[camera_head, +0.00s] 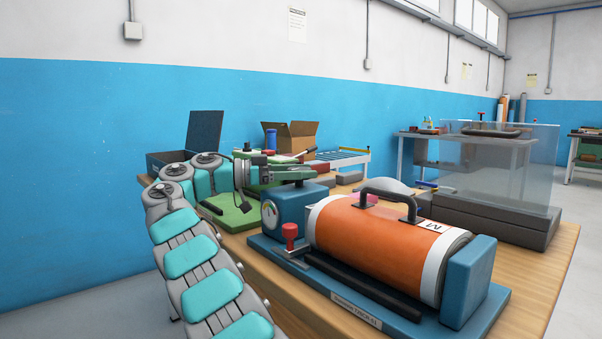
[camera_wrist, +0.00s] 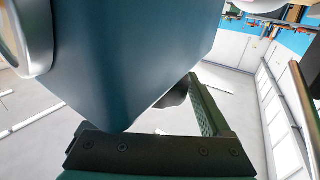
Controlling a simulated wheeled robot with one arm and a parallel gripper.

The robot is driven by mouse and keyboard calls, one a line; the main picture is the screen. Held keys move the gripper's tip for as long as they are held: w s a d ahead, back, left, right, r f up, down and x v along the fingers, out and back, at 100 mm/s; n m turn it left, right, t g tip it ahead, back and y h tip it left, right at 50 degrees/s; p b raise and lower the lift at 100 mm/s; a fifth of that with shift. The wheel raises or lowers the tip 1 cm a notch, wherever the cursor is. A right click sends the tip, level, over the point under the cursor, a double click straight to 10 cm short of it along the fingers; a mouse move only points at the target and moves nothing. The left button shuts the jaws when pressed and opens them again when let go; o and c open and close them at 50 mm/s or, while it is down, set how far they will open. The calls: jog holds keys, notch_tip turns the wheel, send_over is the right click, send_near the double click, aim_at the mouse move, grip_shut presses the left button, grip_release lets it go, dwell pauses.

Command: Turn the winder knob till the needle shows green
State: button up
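The blue-based machine carries an orange roll (camera_head: 375,235) with a black handle. A blue end block (camera_head: 293,207) bears a round gauge (camera_head: 269,214); its needle is too small to read. A red-topped knob (camera_head: 290,232) stands beside the block. My gripper (camera_head: 292,172) is just above and behind this block. In the wrist view the block (camera_wrist: 120,55) fills the centre, with the gauge rim (camera_wrist: 38,40) at left. One finger shows, set far to the right; the other is hidden, and the jaws look apart. A dark piece (camera_wrist: 176,95) lies near that finger; I cannot tell whether it is the winder knob.
The machine stands on a wooden table (camera_head: 540,275). Behind are a cardboard box (camera_head: 291,137), a green board (camera_head: 235,215) and a dark open case (camera_head: 205,132). A clear-walled tank (camera_head: 500,165) stands at the back right. Bare tabletop lies right of the machine.

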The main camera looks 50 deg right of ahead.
aim_at(302, 169)
jog(key=shift+o, duration=1)
jog(key=shift+f, duration=0.1)
notch_tip(302, 169, up, 4)
jog(key=shift+w+f+p, duration=0.1)
jog(key=shift+f+p, duration=0.1)
jog(key=shift+p, duration=0.7)
jog(key=shift+s+a+b, duration=0.6)
jog(key=shift+s+b, duration=0.2)
jog(key=shift+b, duration=0.15)
jog(key=shift+s+a+b, duration=0.65)
jog(key=shift+s+a, duration=0.15)
jog(key=shift+s, duration=0.05)
jog(key=s+a+r+b, duration=0.1)
jog(key=s+a+b, duration=0.2)
jog(key=s+a, duration=0.4)
jog(key=shift+s+a+r, duration=0.2)
jog(key=shift+s+a, duration=0.15)
jog(key=shift+s, duration=0.65)
